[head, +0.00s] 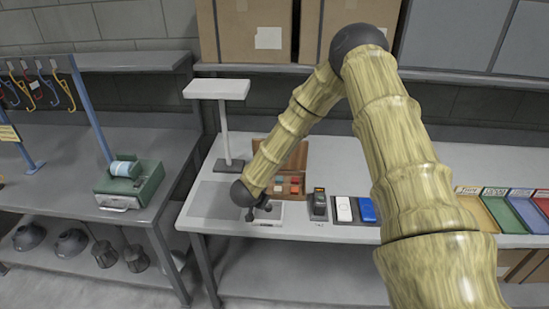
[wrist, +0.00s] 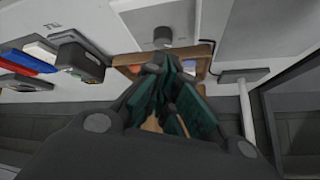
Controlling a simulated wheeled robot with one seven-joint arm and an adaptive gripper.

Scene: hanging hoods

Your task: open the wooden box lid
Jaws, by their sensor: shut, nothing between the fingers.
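The wooden box (head: 301,189) stands on the white-topped table in the head view, partly behind my forearm. Its brown lid (head: 296,153) stands raised at the back, and small red, orange and greenish pieces show in the compartments. My gripper (head: 262,209) is at the front left of the box, low over the table and apart from the lid. In the wrist view my gripper (wrist: 163,66) has its dark fingers together with nothing between them. Part of the wooden box (wrist: 205,62) shows beyond them, mostly hidden by the fingers.
A black device (head: 318,205), a white item (head: 343,209) and a blue item (head: 367,210) stand right of the box. A white-topped stand (head: 224,122) rises behind left. Coloured trays (head: 476,212) lie far right. A grey mat (head: 210,199) lies left.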

